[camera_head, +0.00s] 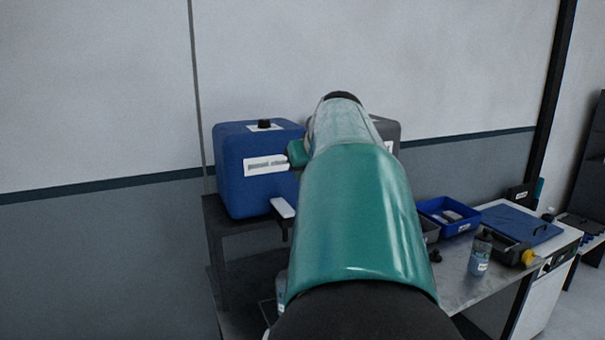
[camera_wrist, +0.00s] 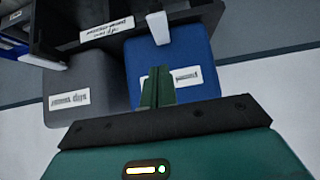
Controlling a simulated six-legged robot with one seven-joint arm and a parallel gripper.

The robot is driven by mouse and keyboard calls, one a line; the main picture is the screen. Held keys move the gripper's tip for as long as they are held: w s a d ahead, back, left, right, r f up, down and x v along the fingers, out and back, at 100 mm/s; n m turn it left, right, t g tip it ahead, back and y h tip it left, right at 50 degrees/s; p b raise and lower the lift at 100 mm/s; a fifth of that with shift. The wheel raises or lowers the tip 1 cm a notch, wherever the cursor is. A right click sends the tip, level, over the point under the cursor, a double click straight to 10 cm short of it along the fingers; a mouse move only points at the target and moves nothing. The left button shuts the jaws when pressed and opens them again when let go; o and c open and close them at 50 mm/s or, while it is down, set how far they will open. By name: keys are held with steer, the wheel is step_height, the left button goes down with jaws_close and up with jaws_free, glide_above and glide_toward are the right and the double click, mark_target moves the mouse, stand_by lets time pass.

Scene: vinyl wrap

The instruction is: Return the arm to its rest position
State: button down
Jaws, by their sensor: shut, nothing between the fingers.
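My green arm stretches forward through the middle of the head view and hides much of what lies behind it. My gripper (camera_wrist: 158,72) shows in the wrist view as two narrow green fingers pressed together, with nothing held. The fingers overlap the face of a blue container (camera_wrist: 196,55), which appears upside down there; I cannot tell the gap between them. In the head view the same blue container (camera_head: 235,180) stands on a dark stand, left of my arm, with a black cap and a white label.
A grey container (camera_wrist: 85,75) stands beside the blue one. In the head view, a bench to the right holds a blue tray (camera_head: 427,208), a bottle (camera_head: 481,252) and a blue board (camera_head: 520,222). The dark stand (camera_head: 235,235) is close to my arm. A wall is behind.

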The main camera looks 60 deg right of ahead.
stand_by(0.3)
steer(key=w+a+f+n+y, duration=0.15)
steer(key=a+f, duration=0.25)
steer(key=a, duration=0.7)
steer(key=w+a+f+n+y, duration=0.1)
steer(key=w+a+f+y, duration=0.15)
steer(key=a, duration=0.95)
steer(key=s+a+f+n+g, duration=0.1)
steer(key=s+a+f, duration=0.4)
steer(key=a+f, duration=0.2)
steer(key=s+a+f+n+g, duration=0.1)
steer(key=s+a+f, duration=0.4)
steer(key=a, duration=0.7)
step_height(320, 180, down, 3)
steer(key=shift+s+a+r+n+y, duration=0.1)
steer(key=shift+s+a+n+y, duration=0.15)
steer(key=shift+n, duration=0.5)
